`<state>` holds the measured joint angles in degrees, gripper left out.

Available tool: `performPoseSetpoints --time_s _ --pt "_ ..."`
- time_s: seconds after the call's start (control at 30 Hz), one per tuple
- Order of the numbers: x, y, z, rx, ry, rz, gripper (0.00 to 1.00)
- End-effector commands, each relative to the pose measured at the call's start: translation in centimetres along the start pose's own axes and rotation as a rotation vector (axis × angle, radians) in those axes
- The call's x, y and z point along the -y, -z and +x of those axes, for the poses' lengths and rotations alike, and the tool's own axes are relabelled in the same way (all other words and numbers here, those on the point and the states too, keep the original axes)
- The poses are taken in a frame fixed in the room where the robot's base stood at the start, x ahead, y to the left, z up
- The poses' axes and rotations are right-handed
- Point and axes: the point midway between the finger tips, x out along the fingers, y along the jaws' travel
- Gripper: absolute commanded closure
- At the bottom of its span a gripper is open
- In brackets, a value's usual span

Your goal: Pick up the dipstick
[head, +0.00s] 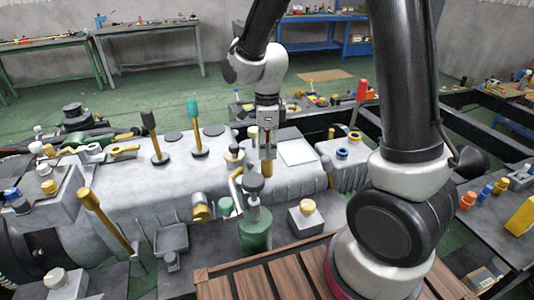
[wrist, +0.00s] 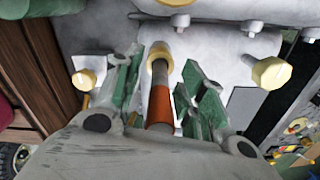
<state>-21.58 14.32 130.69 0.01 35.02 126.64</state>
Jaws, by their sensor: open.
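My gripper (head: 267,153) points down over the grey engine block in the head view, with its jaws open. In the wrist view its two green-grey fingers (wrist: 163,80) stand apart on either side of an upright rod with an orange grip, which looks like the dipstick (wrist: 159,105). The rod's grey shaft runs up the picture beside a yellow collar (wrist: 158,53). A gap shows between the orange part and the right finger; contact on the left cannot be told. In the head view a yellow tube (head: 267,169) shows just below the fingers, and the dipstick is mostly hidden by my gripper.
A green bottle-like can (head: 255,228) with a dark cap stands close below my gripper. Tall plugs with black (head: 149,120) and teal (head: 193,108) tops rise to the left. A red-handled stick (head: 361,90) stands to the right. A yellow-capped block (head: 307,213) sits nearby.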

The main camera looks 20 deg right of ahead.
Motion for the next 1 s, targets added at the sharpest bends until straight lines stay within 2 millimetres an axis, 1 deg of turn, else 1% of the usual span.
performPoseSetpoints --time_s 0.03,0.17,0.2,0.27,0.57,0.67,0.77,1.0 --pt "0.0 0.0 0.0 0.0 0.0 0.0 0.59" --pt "0.0 0.0 0.0 0.0 0.0 0.0 0.83" --pt "0.0 0.0 0.0 0.0 0.0 0.0 0.9" --pt "0.0 0.0 0.0 0.0 0.0 0.0 1.0" --pt "0.0 0.0 -0.1 0.001 0.001 0.0 1.0" --pt "0.1 -0.1 -0.7 0.002 0.003 0.0 1.0" --pt "0.1 -0.1 -2.2 0.004 0.005 0.0 1.0" --pt "0.1 -0.1 -7.3 0.004 0.005 0.0 1.0"
